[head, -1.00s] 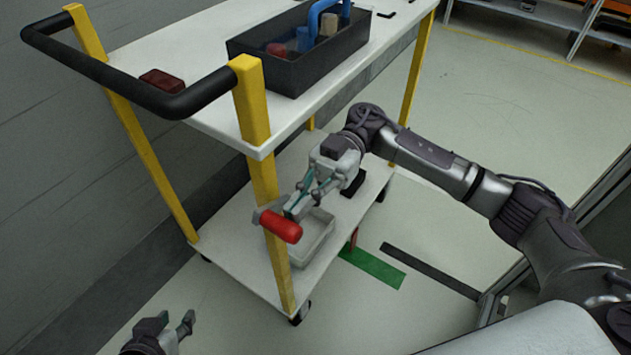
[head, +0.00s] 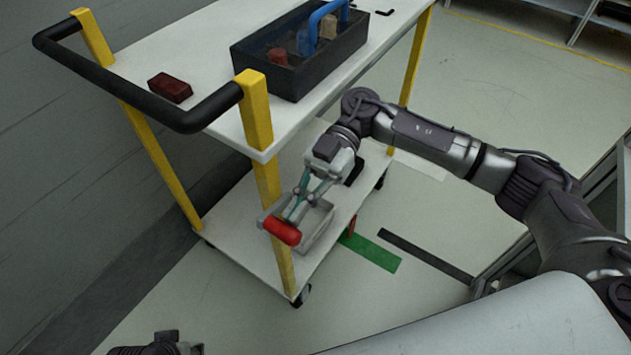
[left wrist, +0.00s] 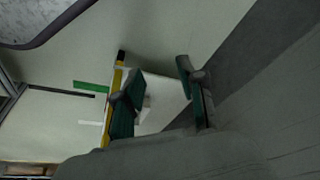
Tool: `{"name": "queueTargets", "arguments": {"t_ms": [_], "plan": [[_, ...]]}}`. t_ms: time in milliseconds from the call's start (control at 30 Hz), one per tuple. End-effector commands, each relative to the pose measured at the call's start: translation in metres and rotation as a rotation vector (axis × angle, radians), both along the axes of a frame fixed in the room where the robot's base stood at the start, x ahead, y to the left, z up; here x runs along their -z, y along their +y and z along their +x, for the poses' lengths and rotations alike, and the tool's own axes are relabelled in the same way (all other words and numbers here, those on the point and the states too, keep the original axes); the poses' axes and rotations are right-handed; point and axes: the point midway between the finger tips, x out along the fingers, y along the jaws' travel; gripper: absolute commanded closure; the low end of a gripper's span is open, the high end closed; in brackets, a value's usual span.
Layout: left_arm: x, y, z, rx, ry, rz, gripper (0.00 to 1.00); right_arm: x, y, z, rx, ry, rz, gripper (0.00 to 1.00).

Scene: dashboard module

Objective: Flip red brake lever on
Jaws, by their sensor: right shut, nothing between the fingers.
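The red brake lever (head: 282,230) is a short red cylinder on a grey mount, on the cart's near yellow post, above the lower shelf. My right gripper (head: 291,214) points down at it, with its fingertips just above and behind the red grip. Its fingers are close together with nothing held. I cannot tell whether they touch the lever. My left gripper (left wrist: 160,98) shows two green-padded fingers apart in the left wrist view, with nothing between them. In the head view it is mostly cut off at the bottom edge.
The white cart (head: 193,100) has yellow posts and a black handle (head: 180,118). A black tote (head: 290,75) with a blue handle and a dark red block (head: 169,87) are on top. A grey bin (head: 318,232) stands on the lower shelf. The floor left of the cart is clear.

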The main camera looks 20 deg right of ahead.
Motion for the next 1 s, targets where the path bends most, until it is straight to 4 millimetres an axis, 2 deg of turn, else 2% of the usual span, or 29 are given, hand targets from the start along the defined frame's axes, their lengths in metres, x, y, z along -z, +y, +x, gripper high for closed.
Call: {"name": "queueTargets", "arguments": {"t_ms": [200,400,1000], "plan": [[0.021,-0.001,0.003,0.002,0.011,0.001,0.6,-0.001,0.004,-0.003,-0.006,0.001,0.007,1.0],[0.033,-0.001,0.004,0.003,0.016,0.001,0.6,0.0,0.005,-0.004,-0.006,0.004,0.008,1.0],[0.041,-0.002,0.004,0.003,0.018,0.0,0.6,0.001,0.006,-0.005,-0.01,0.004,0.01,1.0]]}}
